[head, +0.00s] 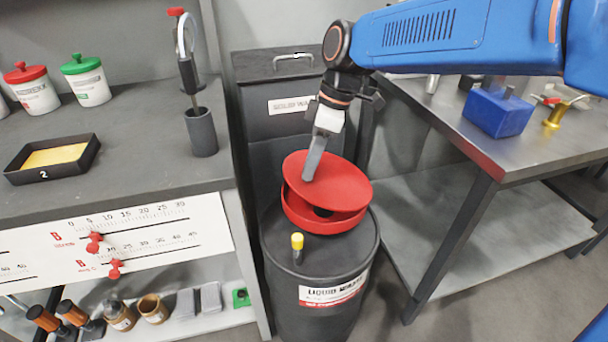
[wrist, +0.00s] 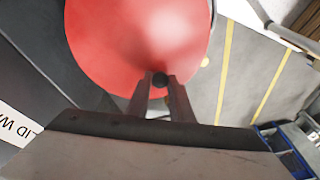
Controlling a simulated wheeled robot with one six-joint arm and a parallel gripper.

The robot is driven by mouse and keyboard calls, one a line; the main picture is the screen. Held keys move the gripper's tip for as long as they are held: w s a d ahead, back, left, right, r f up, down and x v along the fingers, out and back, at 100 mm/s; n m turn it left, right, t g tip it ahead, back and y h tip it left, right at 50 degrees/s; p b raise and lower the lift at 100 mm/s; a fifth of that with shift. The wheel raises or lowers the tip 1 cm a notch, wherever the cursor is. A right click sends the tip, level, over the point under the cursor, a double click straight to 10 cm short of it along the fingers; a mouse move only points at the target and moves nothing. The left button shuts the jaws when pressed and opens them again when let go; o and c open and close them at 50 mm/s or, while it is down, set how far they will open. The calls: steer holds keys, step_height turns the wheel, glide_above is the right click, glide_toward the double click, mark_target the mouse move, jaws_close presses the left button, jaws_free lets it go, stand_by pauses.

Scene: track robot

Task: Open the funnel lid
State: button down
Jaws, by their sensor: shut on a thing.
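The funnel sits on top of the dark liquid waste drum (head: 318,275). My gripper (head: 309,175) reaches down to the lid's upper face. In the wrist view, the lid (wrist: 140,40) fills the upper middle, and my gripper (wrist: 160,85) is shut on a small dark knob (wrist: 160,79) near the lid's edge. The funnel's inside is mostly hidden by the lid.
A yellow-capped piece (head: 297,242) stands on the drum's front. A shelf unit with a dark holder (head: 201,132) stands close on the left. A grey solid waste bin (head: 275,95) is behind. A metal table (head: 460,125) with a blue block (head: 497,115) is at right.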

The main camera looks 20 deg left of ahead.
steer(key=w+d+r+g+y, duration=0.2)
steer(key=w+d+r+y, duration=0.1)
steer(key=d, duration=0.3)
steer(key=w+d+r+g+y, duration=0.3)
steer(key=w+d+r+y, duration=0.1)
steer(key=d+r+y, duration=0.1)
steer(key=shift+v, duration=0.75)
steer(key=shift+y, duration=0.3)
steer(key=c, duration=1.6)
jaws_free()
step_height(320, 180, up, 10)
steer(key=shift+r, duration=0.1)
steer(key=shift+d, duration=0.1)
